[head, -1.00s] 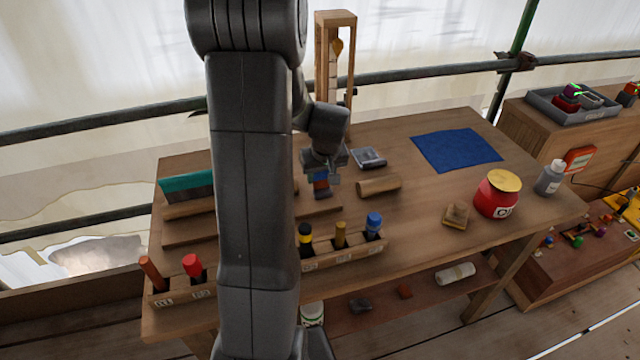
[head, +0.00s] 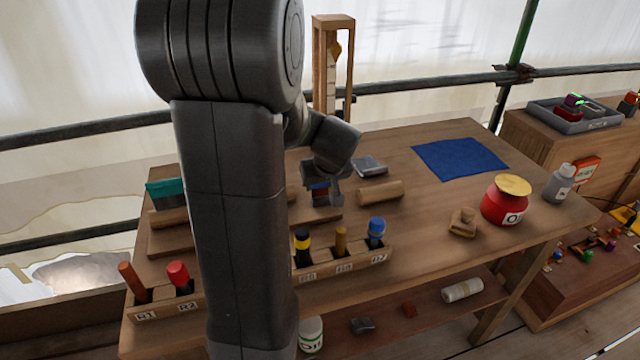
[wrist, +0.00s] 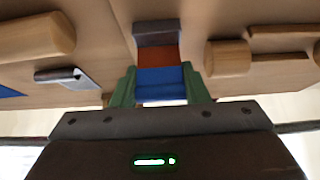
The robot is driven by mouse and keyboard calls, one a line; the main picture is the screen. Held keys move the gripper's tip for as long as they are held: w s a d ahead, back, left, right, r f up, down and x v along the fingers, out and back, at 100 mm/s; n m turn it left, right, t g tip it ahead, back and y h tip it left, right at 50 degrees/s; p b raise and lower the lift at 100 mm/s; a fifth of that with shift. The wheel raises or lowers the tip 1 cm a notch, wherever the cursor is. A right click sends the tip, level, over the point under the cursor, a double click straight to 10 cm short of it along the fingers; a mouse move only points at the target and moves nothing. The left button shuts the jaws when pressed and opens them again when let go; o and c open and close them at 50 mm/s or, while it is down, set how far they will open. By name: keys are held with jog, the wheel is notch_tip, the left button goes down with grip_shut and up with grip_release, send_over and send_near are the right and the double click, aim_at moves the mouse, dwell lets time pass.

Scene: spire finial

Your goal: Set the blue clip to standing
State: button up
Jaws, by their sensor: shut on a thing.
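My gripper (head: 325,195) is low over the back middle of the wooden table, partly behind my own arm. In the wrist view its two green fingers (wrist: 160,88) are shut on the blue clip (wrist: 162,80). The clip's blue part sits between the fingers. An orange-brown band and a dark grey end extend beyond it, close to the wood. I cannot tell whether that end touches the wood. In the head view the clip is small, dark and mostly covered by the gripper.
A wooden cylinder (head: 380,193) and a grey item (head: 370,166) lie right of the gripper. A labelled rack (head: 345,265) with colored-top tools stands in front. A blue cloth (head: 458,159), a red pot (head: 503,205) and a grey bottle (head: 560,183) are right.

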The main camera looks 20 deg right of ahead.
jog(key=o, duration=0.9)
jog(key=v, duration=1.4)
jog(key=shift+p, duration=0.35)
jog(key=shift+f, duration=0.1)
jog(key=x, duration=1.4)
jog(key=shift+b, duration=0.35)
